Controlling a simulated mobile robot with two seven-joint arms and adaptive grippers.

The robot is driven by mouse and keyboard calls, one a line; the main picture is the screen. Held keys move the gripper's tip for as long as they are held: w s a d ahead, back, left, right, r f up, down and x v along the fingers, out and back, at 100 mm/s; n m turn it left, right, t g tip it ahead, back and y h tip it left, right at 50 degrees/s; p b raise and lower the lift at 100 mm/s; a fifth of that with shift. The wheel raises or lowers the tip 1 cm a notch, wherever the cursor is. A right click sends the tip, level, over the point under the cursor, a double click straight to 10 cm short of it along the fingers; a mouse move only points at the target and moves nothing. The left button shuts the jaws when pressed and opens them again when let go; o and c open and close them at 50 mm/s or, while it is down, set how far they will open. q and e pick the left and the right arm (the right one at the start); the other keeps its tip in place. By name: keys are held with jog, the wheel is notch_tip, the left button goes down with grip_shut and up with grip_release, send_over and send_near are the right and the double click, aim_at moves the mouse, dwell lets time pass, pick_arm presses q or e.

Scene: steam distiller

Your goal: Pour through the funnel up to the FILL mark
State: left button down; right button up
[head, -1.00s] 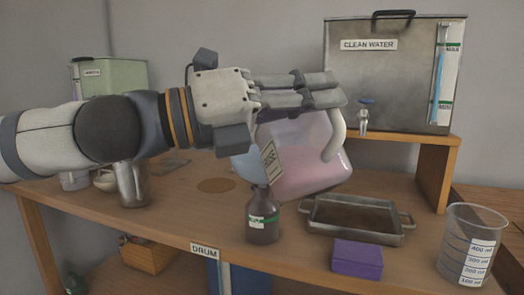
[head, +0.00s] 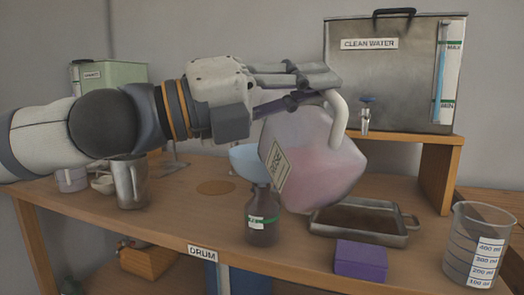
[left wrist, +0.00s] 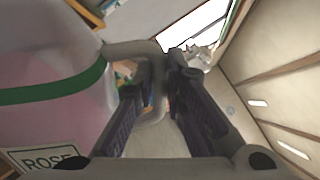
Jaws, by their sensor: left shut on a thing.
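My left gripper (head: 318,88) is shut on the pale handle (head: 340,122) of a translucent jug (head: 318,160) holding pink liquid. The jug is tilted and held above the table, with a tag (head: 276,165) on its left side. In the left wrist view the jug (left wrist: 60,120) shows a green band and a ROSE label, with the fingers at its handle. A pale blue funnel (head: 249,162) sits on the brown bottle (head: 262,228), just left of the jug. The bottle's label has a green band; its writing is too small to read. No falling stream shows. My right gripper is not in view.
A metal tray (head: 408,234) and a purple box (head: 361,261) lie right of the bottle. A measuring beaker (head: 474,240) stands at the right. The CLEAN WATER tank (head: 390,85) is behind on a shelf. A metal jug (head: 130,185) stands at the left.

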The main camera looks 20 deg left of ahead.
pick_arm(q)
jog(key=shift+w+a+r+n, duration=0.15)
jog(key=shift+r+n, duration=0.1)
jog(key=shift+n, duration=0.35)
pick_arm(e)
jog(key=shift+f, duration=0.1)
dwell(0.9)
pick_arm(q)
jog(key=shift+w+a+r+n+t+p, duration=0.15)
jog(key=shift+w+a+r+n+p, duration=0.1)
jog(key=shift+r+n, duration=0.25)
jog(key=shift+w+a+r+n+t+p, duration=0.15)
jog(key=shift+r+n+p, duration=0.1)
jog(key=shift+r+n, duration=0.25)
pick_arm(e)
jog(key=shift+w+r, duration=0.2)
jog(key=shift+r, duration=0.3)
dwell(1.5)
